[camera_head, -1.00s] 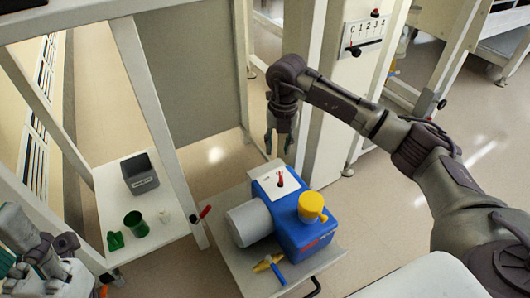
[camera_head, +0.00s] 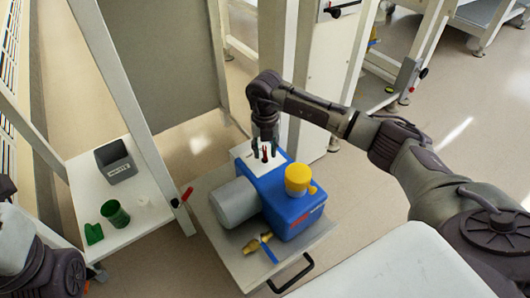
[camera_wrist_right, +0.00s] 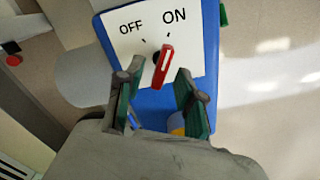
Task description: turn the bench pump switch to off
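The bench pump (camera_head: 297,214) is a blue block with a grey motor cylinder and a yellow cap. On its white top plate (camera_wrist_right: 139,40), marked OFF and ON, sits a red switch (camera_wrist_right: 163,66). Its marked end points at the ON tick. My right gripper (camera_head: 263,150) is over the plate from above. In the right wrist view my right gripper (camera_wrist_right: 157,92) is open, with green-padded fingers on either side of the switch's near end. I see gaps beside the switch; finger depth is hard to tell. My left arm shows at the lower left, its fingertips out of view.
The pump stands on a grey cart (camera_head: 230,262) with a black handle (camera_head: 291,274). A yellow and blue tool (camera_head: 263,246) lies on it. A red-handled lever (camera_head: 184,196) is close by on a white frame. A grey bin (camera_head: 117,168) and green cup (camera_head: 115,213) stand on a shelf.

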